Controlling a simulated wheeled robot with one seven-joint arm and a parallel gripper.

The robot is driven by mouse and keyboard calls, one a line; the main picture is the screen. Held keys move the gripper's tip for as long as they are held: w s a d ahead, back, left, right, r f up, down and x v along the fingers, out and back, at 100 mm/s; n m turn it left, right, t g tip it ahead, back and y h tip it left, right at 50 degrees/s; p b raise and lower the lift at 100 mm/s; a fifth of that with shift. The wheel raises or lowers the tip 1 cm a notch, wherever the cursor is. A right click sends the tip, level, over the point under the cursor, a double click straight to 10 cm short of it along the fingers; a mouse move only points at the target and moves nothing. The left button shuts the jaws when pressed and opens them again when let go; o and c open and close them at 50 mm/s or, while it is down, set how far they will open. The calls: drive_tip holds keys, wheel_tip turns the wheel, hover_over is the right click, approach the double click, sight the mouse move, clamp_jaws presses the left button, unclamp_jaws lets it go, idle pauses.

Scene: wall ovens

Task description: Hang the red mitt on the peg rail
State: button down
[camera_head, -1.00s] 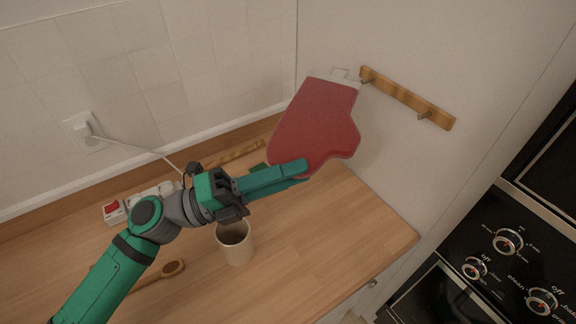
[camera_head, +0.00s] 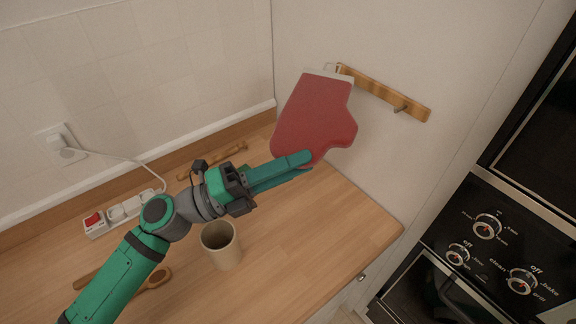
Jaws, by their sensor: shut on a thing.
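The red mitt (camera_head: 315,120) is held up in front of the wall, its pale cuff at the top and its thumb pointing right. My gripper (camera_head: 300,165) is shut on the lower part of the mitt. The wooden peg rail (camera_head: 385,93) is fixed to the wall at the upper right, tilted in the picture. One peg (camera_head: 401,107) shows near its right end. The cuff overlaps the rail's left end, and any peg there is hidden. A thin loop shows just above the cuff; I cannot tell whether it touches a peg.
A cream cup (camera_head: 221,246) stands on the wooden counter (camera_head: 300,240) below my gripper. A wooden spoon (camera_head: 155,278) lies behind my arm. A power strip (camera_head: 120,212) is at the left, with a cable to the wall socket (camera_head: 60,143). The ovens (camera_head: 500,240) are at the right.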

drive_tip(key=shift+w+d+f, duration=0.15)
drive_tip(key=shift+w+d, duration=0.35)
drive_tip(key=shift+d, duration=0.2)
drive_tip(key=shift+w+d+f, duration=0.15)
drive_tip(key=shift+w+d, duration=0.3)
drive_tip(key=shift+d, duration=0.25)
drive_tip(key=shift+f, duration=1.45)
drive_tip(key=shift+w, duration=0.1)
drive_tip(key=c, duration=1.5)
unclamp_jaws()
drive_tip(key=shift+c, duration=0.2)
drive_tip(key=v, duration=1.1)
drive_tip(key=shift+d, duration=0.15)
